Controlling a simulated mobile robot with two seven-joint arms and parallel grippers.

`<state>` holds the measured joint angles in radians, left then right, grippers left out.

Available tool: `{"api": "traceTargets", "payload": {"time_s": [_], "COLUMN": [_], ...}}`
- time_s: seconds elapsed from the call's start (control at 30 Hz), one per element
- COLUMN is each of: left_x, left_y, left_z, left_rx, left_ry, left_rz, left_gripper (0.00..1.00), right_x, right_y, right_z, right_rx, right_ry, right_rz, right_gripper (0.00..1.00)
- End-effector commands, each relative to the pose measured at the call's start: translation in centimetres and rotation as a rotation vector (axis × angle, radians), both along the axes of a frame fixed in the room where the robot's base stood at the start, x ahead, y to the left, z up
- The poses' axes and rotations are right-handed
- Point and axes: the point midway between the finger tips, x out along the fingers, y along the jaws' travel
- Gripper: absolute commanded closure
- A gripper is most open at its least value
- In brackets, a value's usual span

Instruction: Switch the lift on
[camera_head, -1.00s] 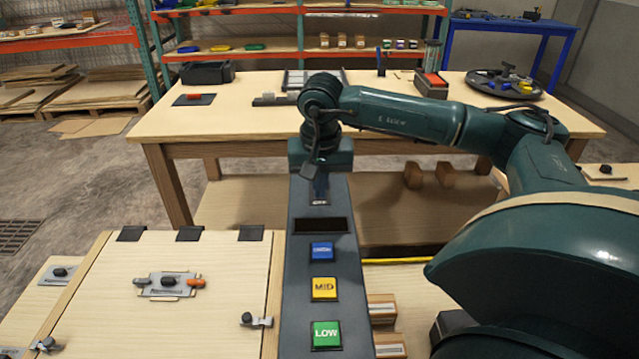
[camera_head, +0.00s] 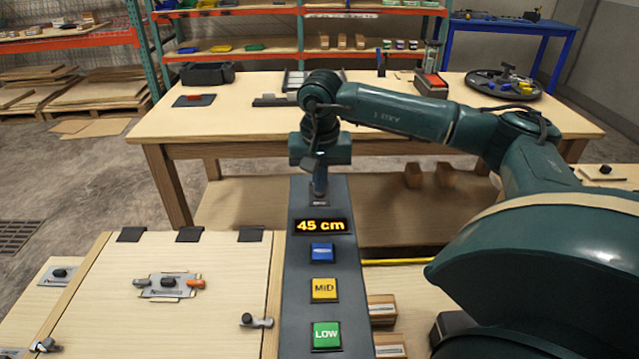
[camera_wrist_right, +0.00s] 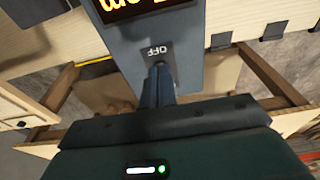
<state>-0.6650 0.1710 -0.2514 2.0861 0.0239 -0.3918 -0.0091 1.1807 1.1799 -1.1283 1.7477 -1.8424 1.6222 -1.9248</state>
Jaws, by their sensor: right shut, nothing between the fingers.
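The dark console (camera_head: 297,262) runs up the middle of the head view. Its display (camera_head: 320,226) is lit and reads "45 cm" in yellow. Below it are a blue button (camera_head: 321,253), a yellow MID button (camera_head: 324,289) and a green LOW button (camera_head: 326,335). My right gripper (camera_head: 319,190) is shut and empty, pointing down at the switch plate (camera_head: 320,203) above the display. In the wrist view the plate's "OFF" label (camera_wrist_right: 157,50) shows just beyond my fingertips (camera_wrist_right: 158,70). The switch itself is mostly hidden by the fingers, so I cannot tell whether they touch it. My left gripper is not in view.
A wooden panel (camera_head: 220,253) with latches lies left of the console. Small wooden blocks (camera_head: 381,309) sit right of it. Behind stands a wooden table (camera_head: 240,124) with trays and a round dark tray (camera_head: 480,84). My right arm spans the right side.

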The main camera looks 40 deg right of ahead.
Motion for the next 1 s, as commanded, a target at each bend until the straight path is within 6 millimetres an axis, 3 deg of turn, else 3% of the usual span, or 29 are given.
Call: {"api": "traceTargets", "payload": {"time_s": [0.27, 1.0], "left_x": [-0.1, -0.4], "left_y": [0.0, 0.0], "left_z": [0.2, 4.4], "left_rx": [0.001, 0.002], "left_ry": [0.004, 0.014], "left_rz": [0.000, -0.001], "left_gripper": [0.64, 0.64], "right_x": [0.0, -0.6], "right_y": [0.0, 0.4], "right_z": [0.5, 6.4], "right_rx": [0.000, 0.000], "right_ry": [0.000, 0.000], "right_rz": [-0.001, -0.001], "right_gripper": [1.00, 1.00]}}
